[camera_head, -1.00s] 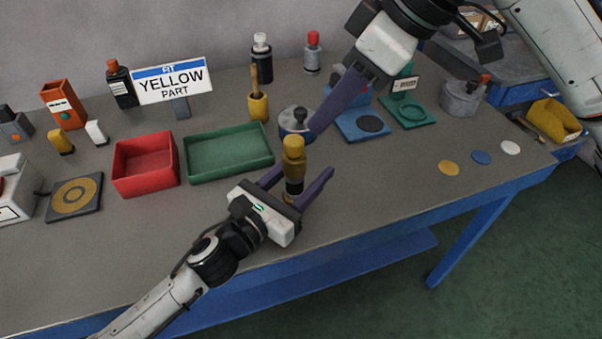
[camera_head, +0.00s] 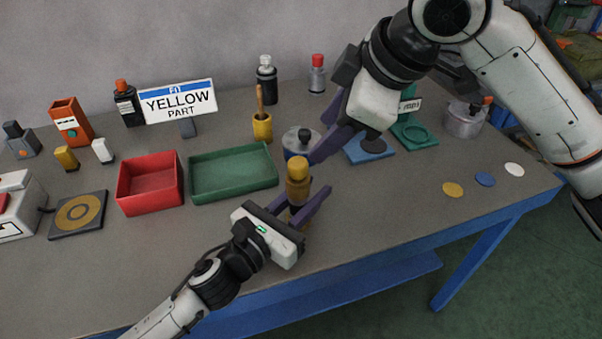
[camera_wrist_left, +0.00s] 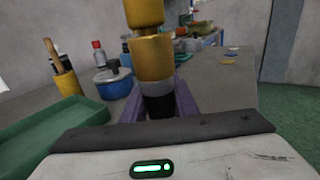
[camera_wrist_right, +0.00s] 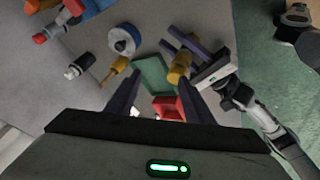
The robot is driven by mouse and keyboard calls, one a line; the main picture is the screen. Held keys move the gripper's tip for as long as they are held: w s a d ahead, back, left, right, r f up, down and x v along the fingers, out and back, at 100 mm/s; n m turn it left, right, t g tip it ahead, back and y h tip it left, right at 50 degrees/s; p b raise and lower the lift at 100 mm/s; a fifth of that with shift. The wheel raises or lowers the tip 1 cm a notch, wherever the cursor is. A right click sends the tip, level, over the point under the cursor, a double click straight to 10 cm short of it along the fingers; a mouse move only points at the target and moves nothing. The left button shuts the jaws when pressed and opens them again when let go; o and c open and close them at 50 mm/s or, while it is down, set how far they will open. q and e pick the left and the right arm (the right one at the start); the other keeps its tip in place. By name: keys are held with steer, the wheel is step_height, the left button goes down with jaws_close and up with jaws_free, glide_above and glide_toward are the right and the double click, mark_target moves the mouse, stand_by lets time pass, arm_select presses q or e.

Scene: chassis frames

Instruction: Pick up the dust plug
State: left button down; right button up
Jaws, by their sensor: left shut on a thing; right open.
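A brass-coloured fitting (camera_head: 297,190) with a yellow knob-like top (camera_head: 299,165) is in my left gripper (camera_head: 300,207). The yellow top looks like the dust plug. In the left wrist view the fitting's brass body (camera_wrist_left: 152,57) stands upright above a grey and black lower part (camera_wrist_left: 158,103) between the fingers. My left gripper is shut on the fitting near the table's front. My right gripper (camera_head: 328,148) is open and empty, above and beyond the fitting, its fingers apart from it.
A red bin (camera_head: 150,202) and a green tray (camera_head: 232,189) are left of the fitting. A blue-and-silver pot (camera_head: 298,143) stands behind it. A sign (camera_head: 178,102) reads "YELLOW PART". The front right tabletop is clear apart from small discs (camera_head: 484,180).

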steer(key=w+a+n+t+h, duration=0.1)
steer(key=w+a+n+t, duration=0.15)
steer(key=n+t, duration=0.2)
steer(key=n+t+h, duration=0.3)
steer(key=n+t, duration=0.1)
steer(key=n, duration=1.1)
glide_toward(298, 160)
steer(key=shift+w+f, duration=1.15)
steer(key=shift+f, duration=0.05)
steer(key=shift+s+f+n, duration=0.1)
steer(key=shift+s+n, duration=0.2)
steer(key=shift+n, duration=0.05)
steer(key=shift+f, duration=0.15)
steer(key=shift+t, duration=0.25)
steer(key=x, duration=1.1)
steer(key=shift+w, duration=0.35)
steer(key=c, duration=1.1)
